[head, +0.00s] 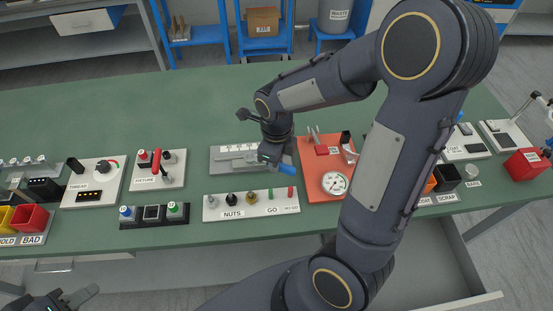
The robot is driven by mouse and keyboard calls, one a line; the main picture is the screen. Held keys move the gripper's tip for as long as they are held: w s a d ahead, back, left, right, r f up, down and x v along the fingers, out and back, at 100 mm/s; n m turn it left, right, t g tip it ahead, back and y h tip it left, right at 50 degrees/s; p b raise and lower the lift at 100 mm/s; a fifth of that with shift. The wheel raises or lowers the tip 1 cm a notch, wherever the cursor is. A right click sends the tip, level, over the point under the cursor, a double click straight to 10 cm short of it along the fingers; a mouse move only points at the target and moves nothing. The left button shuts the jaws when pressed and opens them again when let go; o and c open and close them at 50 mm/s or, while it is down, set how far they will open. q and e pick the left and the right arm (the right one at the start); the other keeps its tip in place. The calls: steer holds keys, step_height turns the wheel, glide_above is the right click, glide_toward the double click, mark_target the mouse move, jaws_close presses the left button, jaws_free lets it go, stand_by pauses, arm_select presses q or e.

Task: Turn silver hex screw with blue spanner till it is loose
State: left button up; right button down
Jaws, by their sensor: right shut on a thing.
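My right gripper (270,158) is at the right end of a grey fixture block (222,168) on the green bench. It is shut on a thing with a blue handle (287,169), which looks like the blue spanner. The handle sticks out to the lower right of the fingers. Its head is hidden or too small to make out. I cannot pick out the silver hex screw; the gripper and arm cover part of the block. My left gripper (62,300) shows only in part at the bottom left corner, away from the bench; I cannot tell its opening.
A white NUTS and GO board (243,213) lies just in front of the block. An orange plate with a dial gauge (334,183) stands close on the right. The THREAD (95,182) and FIXTURE (158,170) panels are on the left. The bench behind the block is clear.

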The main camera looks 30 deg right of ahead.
steer(key=shift+f+b, duration=0.55)
steer(key=shift+f, duration=0.05)
stand_by(0.6)
stand_by(0.5)
steer(key=d+n, duration=0.1)
steer(key=w+n, duration=0.1)
steer(key=n, duration=0.1)
steer(key=shift+w+d, duration=0.25)
steer(key=shift+d, duration=0.1)
steer(key=shift+w+d+n, duration=0.3)
steer(key=shift+w+n, duration=0.3)
steer(key=shift+n, duration=0.45)
steer(key=shift+w+d+n, duration=0.3)
steer(key=shift+w+n, duration=0.25)
steer(key=shift+n, duration=0.5)
steer(key=shift+s+p, duration=0.1)
steer(key=shift+p, duration=0.2)
steer(key=shift+s+a+m+p, duration=0.15)
steer(key=shift+s+m+p, duration=0.15)
steer(key=shift+m, duration=0.2)
steer(key=shift+w+r+p, duration=0.1)
steer(key=shift+r+p, duration=0.2)
steer(key=shift+p, duration=0.05)
